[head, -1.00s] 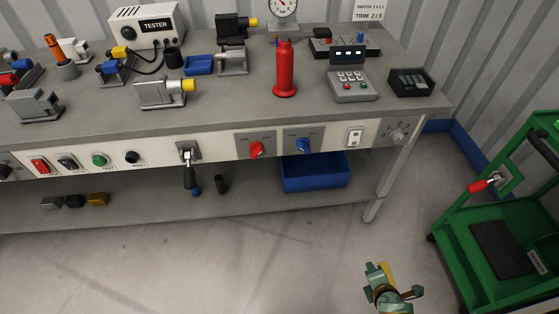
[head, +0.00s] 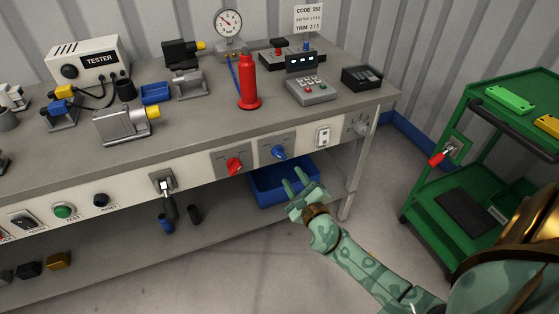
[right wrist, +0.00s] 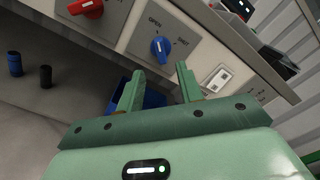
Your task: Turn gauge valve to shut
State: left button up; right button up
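A blue valve knob (head: 279,153) sits on a grey plate on the bench's front panel. A dial gauge (head: 229,22) stands at the back of the bench top. My right gripper (head: 292,178) is open and empty, below and slightly right of the blue knob and apart from it. Its two fingers (right wrist: 159,70) point toward the knob in the wrist view. My left gripper is not in view.
A blue bin (head: 262,190) sits underneath. A green cart (head: 470,110) stands at right.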

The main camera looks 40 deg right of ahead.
aim_at(281, 158)
jog(key=b+x, duration=0.2)
jog(key=x, duration=0.6)
jog(key=shift+w+f, duration=0.2)
jog(key=shift+w, duration=0.05)
jog(key=shift+w+d+r, duration=0.15)
jog(key=shift+w, duration=0.3)
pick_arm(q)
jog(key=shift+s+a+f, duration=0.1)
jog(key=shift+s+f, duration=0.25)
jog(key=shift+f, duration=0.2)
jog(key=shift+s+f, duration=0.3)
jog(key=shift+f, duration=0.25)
pick_arm(e)
grip_shut()
